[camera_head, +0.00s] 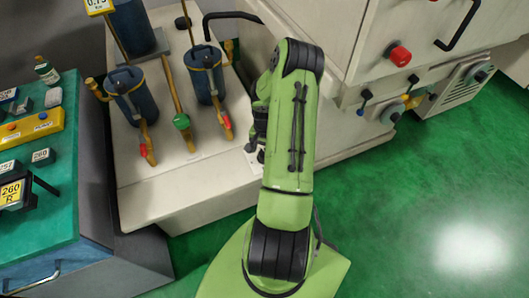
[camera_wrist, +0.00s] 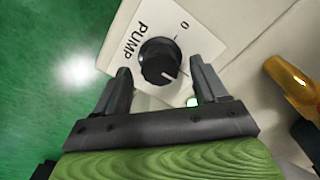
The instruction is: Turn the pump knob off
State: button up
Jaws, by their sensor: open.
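The pump knob (camera_wrist: 158,64) is a round black dial on a white plate (camera_wrist: 206,38) labelled PUMP, with a "0" mark at the plate's upper right. The knob's white pointer line points down and slightly right in the wrist view, away from the "0". My gripper (camera_wrist: 160,68) is open, with one dark finger on each side of the knob. Gaps show between fingers and knob, and they look apart from it; the depth is hard to tell. In the head view my green arm (camera_head: 293,130) hides most of the gripper and the knob.
A lit green lamp (camera_wrist: 193,101) sits close to the right finger. A brass fitting (camera_wrist: 291,80) lies to the right in the wrist view. Blue filter canisters (camera_head: 133,95) and pipes with red and green handles stand left of the arm. Green floor (camera_head: 430,190) is clear at right.

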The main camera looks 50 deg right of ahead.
jog(key=shift+f, duration=0.7)
jog(key=c, duration=1.1)
jog(key=shift+o, duration=0.2)
jog(key=shift+n, duration=0.3)
jog(key=n+b, duration=0.2)
jog(key=n, duration=0.1)
jog(key=shift+n, duration=0.4)
jog(key=n+b, duration=0.1)
jog(key=n, duration=0.3)
jog(key=n+b, duration=0.1)
jog(key=n, duration=0.4)
jog(key=shift+b, duration=0.3)
jog(key=shift+n+b, duration=0.45)
jog(key=shift+n, duration=1.85)
